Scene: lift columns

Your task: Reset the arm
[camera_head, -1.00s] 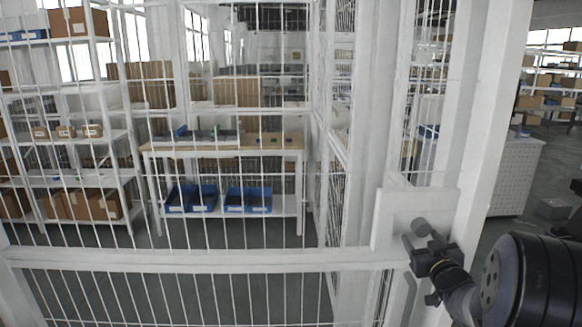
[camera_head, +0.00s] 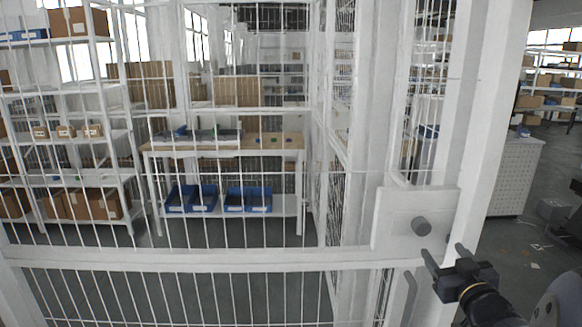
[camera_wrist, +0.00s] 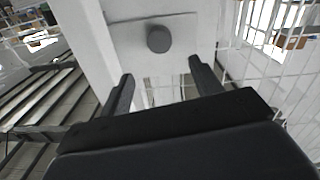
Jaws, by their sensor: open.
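My gripper (camera_head: 445,254) is open and empty at the lower right of the head view. Its two dark fingers point at the white cage door, with nothing between them. A round dark grey knob (camera_head: 421,226) sticks out from a white plate (camera_head: 388,222) on the door frame, just up and left of the fingers and apart from them. In the wrist view the knob (camera_wrist: 159,39) is ahead of the open fingers (camera_wrist: 161,72), centred between them and clear of both.
A white wire-mesh cage door (camera_head: 200,258) fills the left and middle. Behind it stand a workbench (camera_head: 222,152), blue bins (camera_head: 190,198) and shelves with boxes (camera_head: 88,204). White posts (camera_head: 492,130) rise close to my arm. Open floor (camera_head: 515,255) shows at the right.

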